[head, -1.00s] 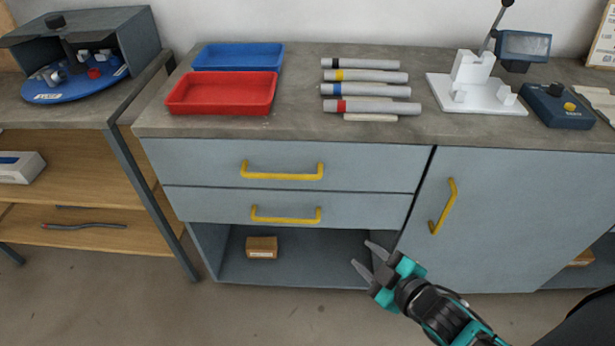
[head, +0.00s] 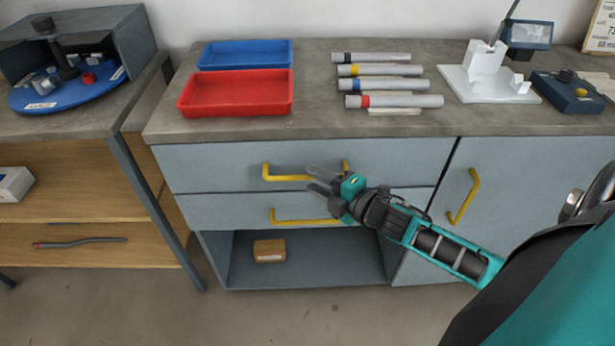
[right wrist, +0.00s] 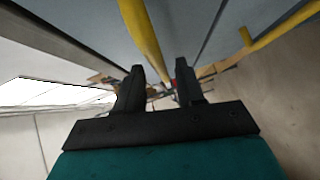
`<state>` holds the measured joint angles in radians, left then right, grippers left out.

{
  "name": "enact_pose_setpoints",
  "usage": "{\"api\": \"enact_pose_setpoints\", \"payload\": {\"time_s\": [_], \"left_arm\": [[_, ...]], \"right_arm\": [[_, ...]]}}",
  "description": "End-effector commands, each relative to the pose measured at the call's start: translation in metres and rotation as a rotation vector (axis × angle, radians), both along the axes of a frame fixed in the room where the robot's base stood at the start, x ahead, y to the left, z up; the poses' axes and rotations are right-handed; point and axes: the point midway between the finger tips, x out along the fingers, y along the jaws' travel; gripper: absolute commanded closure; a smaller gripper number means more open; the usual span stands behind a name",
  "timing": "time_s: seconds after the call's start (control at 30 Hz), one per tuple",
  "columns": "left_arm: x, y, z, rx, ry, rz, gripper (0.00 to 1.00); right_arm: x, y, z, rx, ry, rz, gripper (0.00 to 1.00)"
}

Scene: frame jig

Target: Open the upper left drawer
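The upper drawer (head: 210,168) on the left of the grey cabinet is shut, with its front flush with the cabinet. Its yellow bar handle (head: 280,178) is partly hidden behind my right gripper (head: 313,180). The right gripper is open and empty, its fingers at the handle's right half. In the right wrist view, the handle (right wrist: 142,38) runs down toward the gap between the two fingertips (right wrist: 159,68). I cannot tell whether the bar lies between the fingers or just beyond them. My left gripper is not in view.
The lower drawer (head: 215,210) with its yellow handle (head: 295,222) is shut just below. A cabinet door (head: 520,190) is at right. A red tray (head: 235,114), a blue tray (head: 245,66) and several grey tubes stand on the worktop. An open shelf holds a brown box (head: 269,251).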

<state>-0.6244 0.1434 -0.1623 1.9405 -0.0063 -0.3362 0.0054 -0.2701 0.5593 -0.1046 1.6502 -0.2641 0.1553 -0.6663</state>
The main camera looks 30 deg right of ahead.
Motion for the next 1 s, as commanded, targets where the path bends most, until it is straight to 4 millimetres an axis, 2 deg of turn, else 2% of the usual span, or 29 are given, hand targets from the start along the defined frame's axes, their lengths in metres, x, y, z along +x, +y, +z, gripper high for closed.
{"api": "enact_pose_setpoints", "payload": {"time_s": [0.1,0.23,0.63,1.0], "left_arm": [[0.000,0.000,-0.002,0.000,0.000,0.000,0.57],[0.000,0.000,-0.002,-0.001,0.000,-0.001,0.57],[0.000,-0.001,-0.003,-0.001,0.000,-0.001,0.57],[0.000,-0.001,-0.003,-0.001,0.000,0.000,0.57]], "right_arm": [[0.016,0.004,-0.002,0.001,-0.002,0.000,0.62],[0.026,0.007,-0.004,0.001,-0.002,0.000,0.62],[0.031,0.008,-0.005,0.002,0.000,0.000,0.62],[0.031,0.008,-0.005,0.002,0.000,0.000,0.96]]}}
